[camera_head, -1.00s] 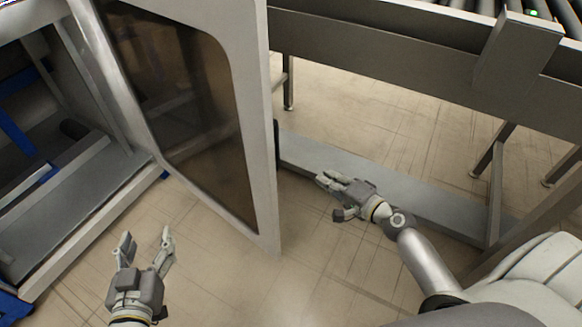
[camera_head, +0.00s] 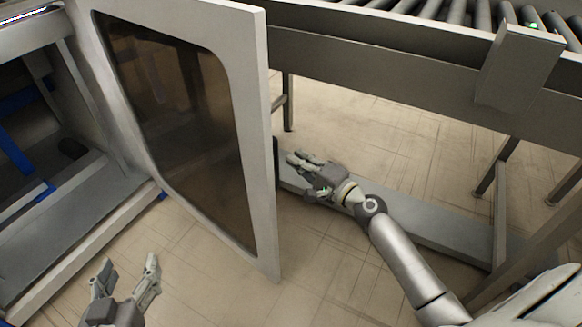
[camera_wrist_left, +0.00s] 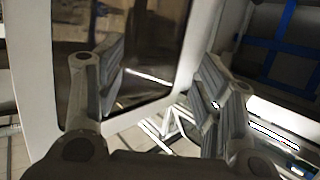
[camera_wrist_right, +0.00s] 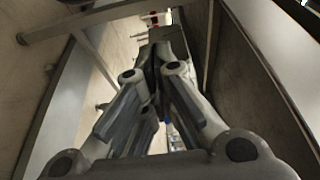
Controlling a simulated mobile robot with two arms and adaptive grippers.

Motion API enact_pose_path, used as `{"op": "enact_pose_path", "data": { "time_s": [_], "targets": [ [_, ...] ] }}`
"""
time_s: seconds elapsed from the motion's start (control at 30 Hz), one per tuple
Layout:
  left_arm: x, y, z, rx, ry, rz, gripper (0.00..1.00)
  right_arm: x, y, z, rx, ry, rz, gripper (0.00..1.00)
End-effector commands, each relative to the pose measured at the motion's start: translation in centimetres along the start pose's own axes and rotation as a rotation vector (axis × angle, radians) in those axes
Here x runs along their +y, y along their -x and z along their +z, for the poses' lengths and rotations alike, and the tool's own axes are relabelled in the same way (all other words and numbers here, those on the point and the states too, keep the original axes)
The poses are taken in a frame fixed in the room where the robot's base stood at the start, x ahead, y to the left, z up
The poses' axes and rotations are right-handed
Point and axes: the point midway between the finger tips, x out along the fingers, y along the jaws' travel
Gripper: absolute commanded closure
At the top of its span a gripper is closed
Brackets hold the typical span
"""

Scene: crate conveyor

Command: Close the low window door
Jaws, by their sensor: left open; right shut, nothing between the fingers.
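The window door (camera_head: 259,150) is a pale grey frame around a dark brown pane (camera_head: 190,130). It stands swung open from the machine cabinet on the left. My left gripper (camera_head: 128,268) is open and empty, in front of the cabinet opening and left of the door's lower part. In the left wrist view the door frame (camera_wrist_left: 35,95) and pane show behind its open fingers (camera_wrist_left: 155,90). My right gripper (camera_head: 298,160) is shut and empty, just right of the door's free edge. In the right wrist view its fingertips (camera_wrist_right: 152,65) meet.
A roller conveyor (camera_head: 400,45) runs across the upper right, with legs (camera_head: 497,165) and a low grey beam (camera_head: 425,215) beneath it. The open cabinet (camera_head: 75,215) with blue parts inside is at left. Tiled floor is clear below the door.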

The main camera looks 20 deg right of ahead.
Motion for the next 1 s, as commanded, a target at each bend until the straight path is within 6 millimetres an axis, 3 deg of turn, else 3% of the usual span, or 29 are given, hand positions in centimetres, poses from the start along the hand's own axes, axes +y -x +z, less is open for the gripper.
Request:
{"op": "enact_pose_path", "data": {
  "time_s": [0.03, 0.43, 1.0],
  "targets": [
    [-0.1, 0.1, 0.2, -0.015, 0.0, -0.001, 0.38, -0.2, -0.8, 0.1, 0.0, 0.001, -0.002, 1.0],
    [-0.7, 1.5, 4.8, -0.255, 0.0, -0.015, 0.38, 0.0, 0.8, 3.5, 0.0, -0.001, 0.001, 1.0],
    [-0.7, 1.8, 5.4, -0.287, 0.001, -0.017, 0.38, 0.0, 0.9, 4.0, 0.002, 0.0, 0.0, 1.0]
  ]
}}
